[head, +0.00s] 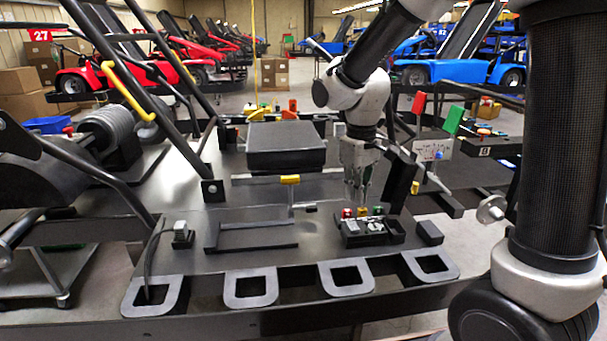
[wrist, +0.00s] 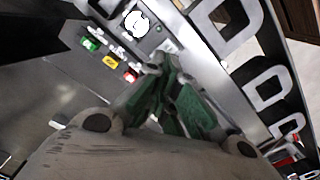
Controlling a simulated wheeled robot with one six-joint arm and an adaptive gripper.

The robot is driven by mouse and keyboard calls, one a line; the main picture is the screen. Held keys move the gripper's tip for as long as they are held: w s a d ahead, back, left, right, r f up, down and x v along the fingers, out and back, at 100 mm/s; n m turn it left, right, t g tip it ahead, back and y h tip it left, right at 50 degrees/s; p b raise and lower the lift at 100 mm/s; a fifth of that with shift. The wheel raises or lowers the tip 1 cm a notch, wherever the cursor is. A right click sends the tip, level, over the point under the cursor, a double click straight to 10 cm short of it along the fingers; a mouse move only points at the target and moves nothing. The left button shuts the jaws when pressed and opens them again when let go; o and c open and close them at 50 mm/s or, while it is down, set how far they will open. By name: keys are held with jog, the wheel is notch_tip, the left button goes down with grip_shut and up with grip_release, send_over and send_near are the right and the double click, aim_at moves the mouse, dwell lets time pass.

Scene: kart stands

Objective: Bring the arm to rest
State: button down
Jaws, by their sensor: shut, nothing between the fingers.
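My gripper (head: 359,197) hangs from my arm, pointing down, just above and behind a small black tray on the kart stand in the head view. Its fingers are together and hold nothing. In the wrist view my gripper (wrist: 158,62) shows with its green-grey fingers closed, beside a row of coloured pieces. The row has a green piece (wrist: 91,44), a yellow piece (wrist: 110,62) and a red piece (wrist: 130,75). In the head view the same colours stand at the tray's back edge. I cannot tell the exact gap between fingertips and tray.
The black tray (head: 352,241) sits on the dark stand top (head: 190,258). An empty black frame (head: 250,247) lies to its left, and a black box (head: 286,147) stands behind. A black upright block (head: 401,181) is close right of my gripper. Red and blue karts stand far back.

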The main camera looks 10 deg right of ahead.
jog(key=s+d+r+m+t, duration=0.2)
jog(key=s+d+r, duration=0.3)
jog(key=s+d, duration=0.2)
jog(key=s+d+r+m+t, duration=0.2)
jog(key=s+d+r, duration=0.4)
jog(key=s, duration=0.5)
jog(key=shift+s+d+r+m+t, duration=0.3)
jog(key=shift+d+m, duration=0.5)
jog(key=shift+d, duration=0.05)
